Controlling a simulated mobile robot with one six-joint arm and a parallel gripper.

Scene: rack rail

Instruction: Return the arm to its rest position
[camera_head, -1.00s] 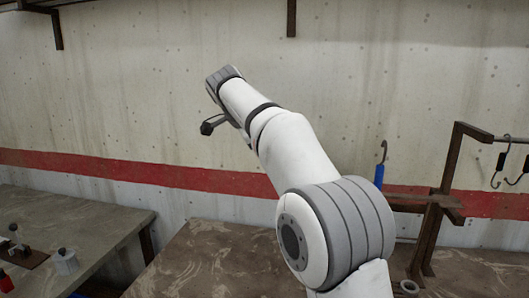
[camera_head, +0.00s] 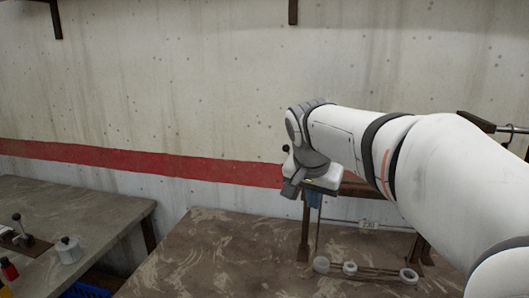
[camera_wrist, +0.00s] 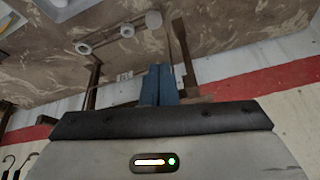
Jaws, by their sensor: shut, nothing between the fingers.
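My gripper (camera_wrist: 158,85) shows in the wrist view as two blue fingers pressed together with nothing between them. In the head view my white arm comes in from the right and reaches left across the picture. Its wrist is bent down, and the blue fingers (camera_head: 314,200) show only in part below it, in front of the rack. The gripper is above the brown workbench (camera_head: 215,255) and appears clear of it.
A dark rack frame (camera_head: 304,232) stands on the bench, partly hidden by my arm. Pale rings (camera_head: 321,265) lie at its foot. Hooks (camera_wrist: 8,163) hang at the wrist view's lower left. A grey table (camera_head: 95,215) with a small canister (camera_head: 67,251) stands left. The bench's left part is clear.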

